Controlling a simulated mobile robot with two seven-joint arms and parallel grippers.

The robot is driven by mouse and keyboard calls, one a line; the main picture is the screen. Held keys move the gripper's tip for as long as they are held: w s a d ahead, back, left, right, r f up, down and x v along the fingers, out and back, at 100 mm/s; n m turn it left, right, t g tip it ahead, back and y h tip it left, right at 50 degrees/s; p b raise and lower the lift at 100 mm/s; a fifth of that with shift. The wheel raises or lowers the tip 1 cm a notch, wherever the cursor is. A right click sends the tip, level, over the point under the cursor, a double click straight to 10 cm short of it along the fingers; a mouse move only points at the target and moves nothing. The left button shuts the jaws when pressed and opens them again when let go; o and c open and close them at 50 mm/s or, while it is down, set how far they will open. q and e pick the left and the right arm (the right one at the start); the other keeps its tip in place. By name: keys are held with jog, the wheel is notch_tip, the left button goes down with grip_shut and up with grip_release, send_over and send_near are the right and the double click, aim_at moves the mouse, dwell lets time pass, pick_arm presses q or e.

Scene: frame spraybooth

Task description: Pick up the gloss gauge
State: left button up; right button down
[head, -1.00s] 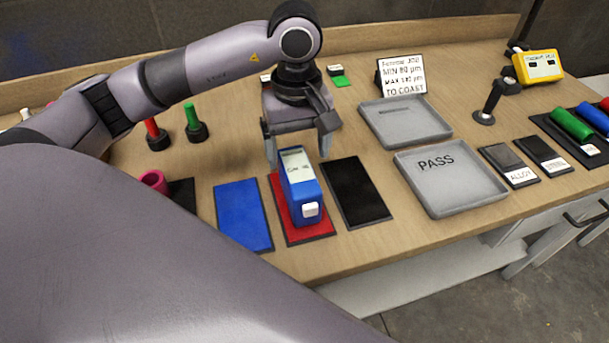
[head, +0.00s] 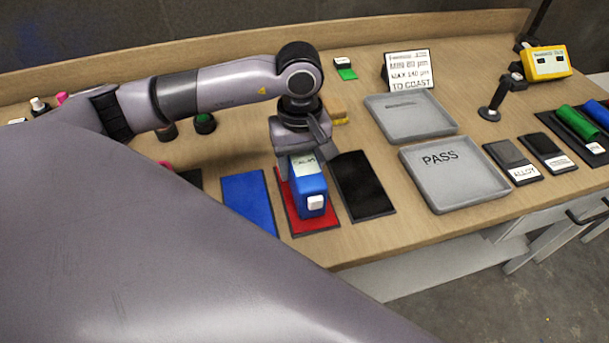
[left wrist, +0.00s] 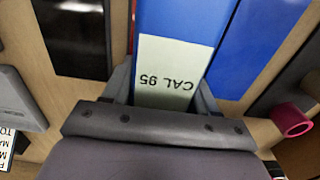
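The gloss gauge (head: 310,192) is a blue upright box with a pale top label and a white button on its front. It stands on the red mat (head: 322,222). My left gripper (head: 307,172) points down over it, with a finger on each side. In the left wrist view the gauge (left wrist: 180,25) shows its "CAL 95" label between the fingers of my left gripper (left wrist: 165,90). I cannot tell whether the fingers touch its sides. My right gripper is out of view.
A blue mat (head: 250,200) and a black mat (head: 362,186) flank the red one. The PASS tray (head: 470,199) and another grey tray (head: 445,127) are to the right. A yellow meter (head: 545,62) is far right.

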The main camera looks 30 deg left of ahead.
pick_arm(q)
jog(key=shift+r, duration=0.1)
notch_tip(320, 180, up, 12)
jog(key=shift+w+f+b, duration=0.1)
jog(key=shift+f+b, duration=0.05)
jog(key=shift+b, duration=0.35)
notch_tip(320, 180, up, 8)
jog(key=p, duration=0.1)
jog(key=shift+p, duration=0.35)
